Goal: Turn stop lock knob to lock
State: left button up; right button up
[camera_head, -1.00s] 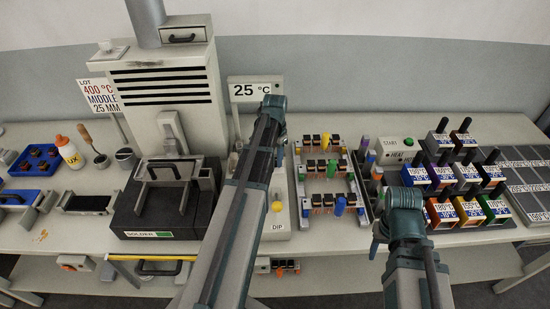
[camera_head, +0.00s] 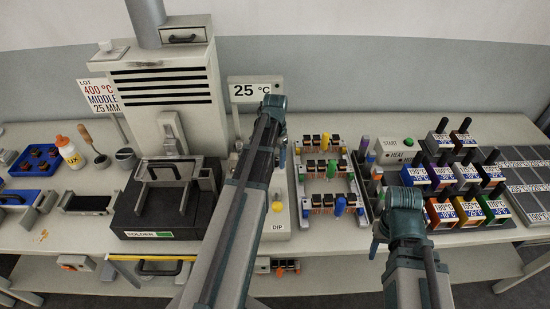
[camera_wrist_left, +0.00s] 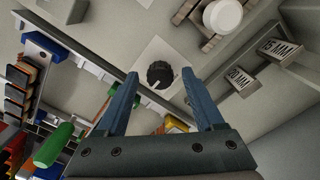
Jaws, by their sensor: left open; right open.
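A round black knob (camera_wrist_left: 160,75) with a pale pointer mark sits on a light square plate (camera_wrist_left: 149,56) in the left wrist view. I cannot read any lock label there. My left gripper (camera_wrist_left: 160,73) is open, its two blue-grey fingers on either side of the knob in the picture. Whether they reach down to it I cannot tell; no contact shows. In the head view my left arm (camera_head: 243,205) hides its own gripper and I cannot pick out the knob. My right arm (camera_head: 405,210) shows at the right, but its gripper does not.
Beside the knob are a white round-headed part (camera_wrist_left: 222,15), "20 MM" (camera_wrist_left: 241,79) and "15 MM" (camera_wrist_left: 281,48) tags, and a green peg (camera_wrist_left: 55,145). The head view shows the solder box (camera_head: 160,215), a connector rack (camera_head: 325,223) and coloured blocks (camera_head: 441,212) on the bench.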

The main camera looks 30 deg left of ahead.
aim_at(275, 161)
pick_arm(q)
notch_tip(275, 161, up, 14)
jog(key=p, duration=1.3)
jog(key=shift+f, duration=0.2)
jog(key=shift+d, duration=0.1)
jog(key=s+d+f+b, duration=0.2)
jog(key=s+d, duration=0.3)
jog(key=d, duration=0.5)
jog(key=s+d+f+b, duration=0.2)
jog(key=s+d, duration=0.4)
jog(key=d, duration=0.4)
jog(key=s+d+f+m+y+b, duration=0.1)
jog(key=s+d, duration=0.4)
jog(key=d, duration=0.5)
jog(key=shift+s+d+f+b, duration=0.15)
jog(key=shift+s+f+b, duration=0.15)
jog(key=shift+f+b, duration=0.35)
jog(key=shift+c, duration=0.3)
